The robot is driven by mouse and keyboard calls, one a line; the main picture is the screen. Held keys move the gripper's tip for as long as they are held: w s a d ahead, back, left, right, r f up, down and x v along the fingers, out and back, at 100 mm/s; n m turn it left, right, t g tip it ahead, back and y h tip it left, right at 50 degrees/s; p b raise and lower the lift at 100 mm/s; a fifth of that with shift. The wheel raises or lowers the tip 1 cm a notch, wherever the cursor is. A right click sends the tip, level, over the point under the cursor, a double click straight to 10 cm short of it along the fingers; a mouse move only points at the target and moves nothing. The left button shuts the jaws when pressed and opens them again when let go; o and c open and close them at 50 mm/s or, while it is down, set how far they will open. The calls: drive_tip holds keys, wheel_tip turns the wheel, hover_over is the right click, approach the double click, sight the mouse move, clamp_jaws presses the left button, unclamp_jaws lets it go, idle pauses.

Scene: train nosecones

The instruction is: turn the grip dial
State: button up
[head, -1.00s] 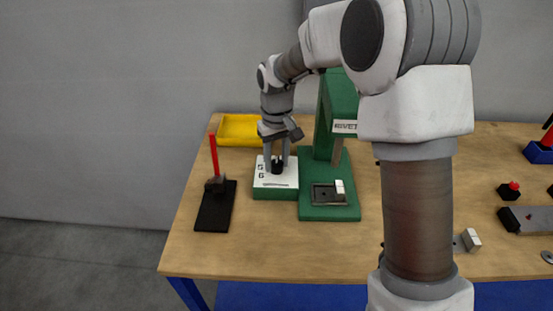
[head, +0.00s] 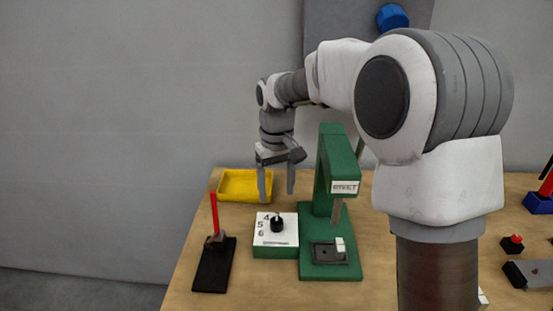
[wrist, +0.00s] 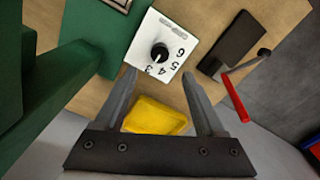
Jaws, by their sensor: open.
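The grip dial is a black knob (head: 277,224) on a white-topped green box with printed numbers (head: 262,247), left of the green press. In the wrist view the knob (wrist: 159,53) shows a light pointer mark, and the numbers 3, 4, 5 and 6 lie around it on the white face (wrist: 150,34). My gripper (head: 277,198) is open and empty above the box, apart from the knob. In the wrist view its two fingers (wrist: 158,78) are spread wide, with the knob beyond their tips.
The green rivet press (head: 337,165) stands close to the right of the dial box. A black base (head: 213,268) with a red lever (head: 214,213) is on the left. A yellow tray (head: 244,186) lies behind. A small red button box (head: 512,244) is far right.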

wheel_tip(320, 180, up, 8)
drive_tip(key=shift+p, duration=0.45)
drive_tip(key=shift+f, duration=0.1)
